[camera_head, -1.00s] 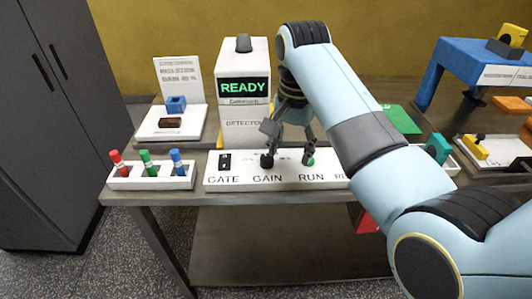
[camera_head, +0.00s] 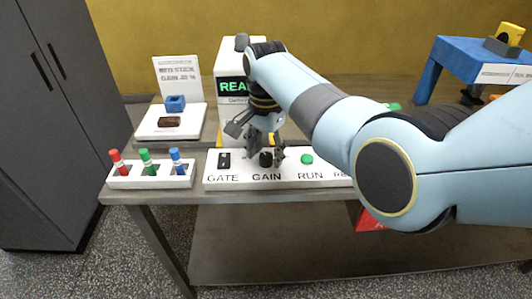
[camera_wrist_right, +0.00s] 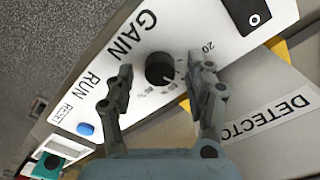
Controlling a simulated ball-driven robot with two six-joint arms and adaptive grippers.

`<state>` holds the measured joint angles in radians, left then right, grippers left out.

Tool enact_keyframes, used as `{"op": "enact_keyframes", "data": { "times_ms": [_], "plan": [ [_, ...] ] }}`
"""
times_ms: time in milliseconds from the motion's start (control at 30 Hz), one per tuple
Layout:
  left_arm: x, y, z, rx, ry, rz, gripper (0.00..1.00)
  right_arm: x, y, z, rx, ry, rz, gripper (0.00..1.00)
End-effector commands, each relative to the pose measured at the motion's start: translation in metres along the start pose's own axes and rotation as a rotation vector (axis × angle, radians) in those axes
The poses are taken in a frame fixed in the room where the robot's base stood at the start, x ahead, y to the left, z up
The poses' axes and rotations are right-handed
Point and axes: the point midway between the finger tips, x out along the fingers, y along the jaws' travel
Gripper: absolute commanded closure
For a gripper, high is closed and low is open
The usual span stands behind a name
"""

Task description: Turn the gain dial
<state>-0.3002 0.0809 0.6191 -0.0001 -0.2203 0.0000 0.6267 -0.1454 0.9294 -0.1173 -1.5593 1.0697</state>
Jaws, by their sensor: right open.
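The gain dial is a round black knob (camera_head: 266,160) on the white control panel (camera_head: 235,184), above the word GAIN. It also shows in the right wrist view as a black knob (camera_wrist_right: 160,69) with a printed scale beside it. My right gripper (camera_head: 264,154) is open at the dial in the head view. In the right wrist view, the fingers of my right gripper (camera_wrist_right: 163,76) stand on either side of the knob, with a gap visible on both sides. My left gripper is not in view.
A black GATE switch (camera_head: 224,161) is left of the dial, and a green RUN button (camera_head: 306,159) is right of it. The detector box (camera_head: 228,63) stands behind the panel. A white rack (camera_head: 122,182) with red, green and blue pegs stands at left.

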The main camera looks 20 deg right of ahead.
Motion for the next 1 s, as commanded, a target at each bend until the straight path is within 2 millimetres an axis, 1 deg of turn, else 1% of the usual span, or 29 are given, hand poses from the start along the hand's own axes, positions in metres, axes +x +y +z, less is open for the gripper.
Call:
{"op": "enact_keyframes", "data": {
  "times_ms": [100, 333, 733, 767, 1000],
  "plan": [
    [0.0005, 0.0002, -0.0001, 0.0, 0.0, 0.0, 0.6, 0.0046, 0.0002, -0.0001, 0.0, 0.0, 0.0, 0.45],
    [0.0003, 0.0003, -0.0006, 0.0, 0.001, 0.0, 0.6, 0.0048, 0.0002, -0.0002, 0.0, 0.0, 0.0, 0.45],
    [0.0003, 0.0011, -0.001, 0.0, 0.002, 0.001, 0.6, 0.0048, 0.0002, -0.0002, 0.0, 0.0, 0.0, 0.98],
    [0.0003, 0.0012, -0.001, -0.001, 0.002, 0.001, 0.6, 0.0047, 0.0002, -0.0002, 0.0, 0.0, 0.0, 1.0],
    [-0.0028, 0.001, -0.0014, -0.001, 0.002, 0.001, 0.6, 0.0038, 0.0001, -0.0003, -0.024, 0.0, 0.0, 1.0]
  ]
}}
